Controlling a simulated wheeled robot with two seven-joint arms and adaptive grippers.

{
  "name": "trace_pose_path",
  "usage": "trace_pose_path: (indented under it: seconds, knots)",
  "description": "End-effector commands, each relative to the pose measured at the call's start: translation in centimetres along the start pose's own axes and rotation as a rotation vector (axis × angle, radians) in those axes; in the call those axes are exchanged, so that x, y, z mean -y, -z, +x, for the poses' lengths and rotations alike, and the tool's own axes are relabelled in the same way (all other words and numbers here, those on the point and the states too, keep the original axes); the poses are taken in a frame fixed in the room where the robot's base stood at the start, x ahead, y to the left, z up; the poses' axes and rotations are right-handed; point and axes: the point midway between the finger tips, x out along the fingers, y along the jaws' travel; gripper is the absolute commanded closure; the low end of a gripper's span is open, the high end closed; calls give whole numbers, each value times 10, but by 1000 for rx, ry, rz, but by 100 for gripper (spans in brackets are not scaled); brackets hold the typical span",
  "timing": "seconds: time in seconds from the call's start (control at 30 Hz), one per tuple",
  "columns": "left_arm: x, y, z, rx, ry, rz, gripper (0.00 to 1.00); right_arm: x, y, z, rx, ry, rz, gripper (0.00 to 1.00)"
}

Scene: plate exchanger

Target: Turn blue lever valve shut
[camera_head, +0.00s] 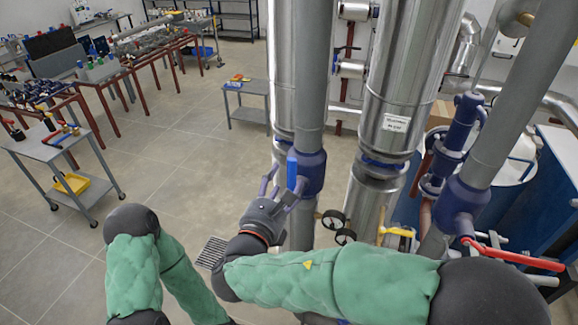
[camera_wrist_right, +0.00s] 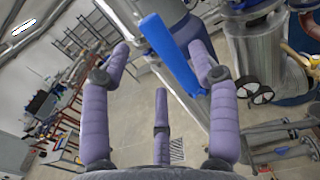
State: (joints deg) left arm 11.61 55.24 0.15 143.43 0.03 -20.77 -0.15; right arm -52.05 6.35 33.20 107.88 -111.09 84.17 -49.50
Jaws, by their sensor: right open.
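The blue lever (camera_head: 292,170) sits on the front of a dark blue valve body (camera_head: 313,175) on a grey vertical pipe. In the head view it stands roughly upright, along the pipe. My right gripper (camera_head: 284,188) is open at the lever, with its purple fingers spread around it. In the right wrist view the blue lever (camera_wrist_right: 172,50) runs diagonally between the fingertips of the gripper (camera_wrist_right: 162,62), nearer the right-hand finger. I cannot tell whether that finger touches it. My left arm shows at lower left, but its gripper is out of view.
A second valve with a red lever (camera_head: 515,260) is on the pipe at right. Small black handwheels (camera_head: 340,228) sit low beside the pipe. Large metal cylinders (camera_head: 400,90) stand close behind. A grey cart (camera_head: 70,150) with a yellow tray is at left. The floor between is open.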

Motion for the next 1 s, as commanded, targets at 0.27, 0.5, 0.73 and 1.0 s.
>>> trace_pose_path:
  seconds: [0.27,0.5,0.73,1.0]
  knots:
    - [-4,0,-11,-1,0,0,60,1,0,42,-2,3,-1,39]
    - [-4,0,-13,-1,0,0,60,0,0,54,-1,1,1,39]
    - [-4,0,-12,-1,0,0,60,0,0,54,-1,0,1,39]
    - [-4,0,-12,-1,0,0,60,0,0,54,-1,0,0,100]
